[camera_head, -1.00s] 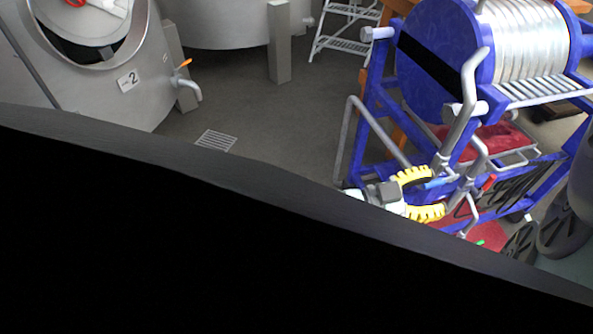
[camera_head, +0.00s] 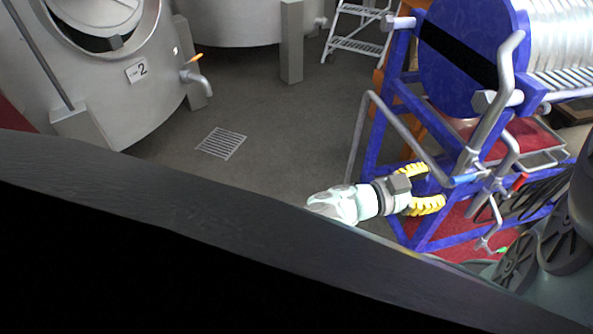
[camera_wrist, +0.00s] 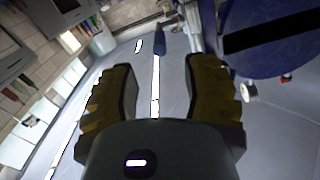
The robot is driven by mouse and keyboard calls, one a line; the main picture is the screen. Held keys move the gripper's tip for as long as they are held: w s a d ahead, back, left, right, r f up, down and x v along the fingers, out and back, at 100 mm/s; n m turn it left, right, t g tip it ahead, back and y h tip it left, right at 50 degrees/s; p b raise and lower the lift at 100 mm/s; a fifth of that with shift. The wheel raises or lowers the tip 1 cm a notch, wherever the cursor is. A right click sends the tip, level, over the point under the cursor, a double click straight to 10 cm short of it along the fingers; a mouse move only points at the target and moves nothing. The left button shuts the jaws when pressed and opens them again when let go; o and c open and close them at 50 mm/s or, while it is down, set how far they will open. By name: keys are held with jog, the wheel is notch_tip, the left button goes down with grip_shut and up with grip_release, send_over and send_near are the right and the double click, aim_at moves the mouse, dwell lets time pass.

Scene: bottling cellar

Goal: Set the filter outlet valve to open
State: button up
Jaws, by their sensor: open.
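The filter is a blue-framed plate filter (camera_head: 455,60) at the right of the head view, with grey pipes at its near end. A blue valve lever (camera_head: 465,179) sits on this pipework, and a red lever (camera_head: 520,181) is just right of it. I cannot tell from any label which is the outlet valve. My gripper (camera_head: 434,186) is open and empty, its yellow fingers pointing at the blue lever, which lies just past the fingertips. In the wrist view, a dark blue piece, apparently that lever (camera_wrist: 160,43), shows beyond the gap between the fingers (camera_wrist: 160,68).
A green-tipped lever (camera_head: 500,250) is low on the pipework. A bent grey pipe (camera_head: 405,125) passes close to my gripper. Steel tanks (camera_head: 95,85) stand at left. Grey floor with a drain grate (camera_head: 221,143) is clear between. My own dark body hides the lower left.

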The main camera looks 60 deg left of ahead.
aim_at(449, 181)
jog(key=x, duration=0.8)
jog(key=shift+c, duration=0.2)
grip_shut()
dwell(0.4)
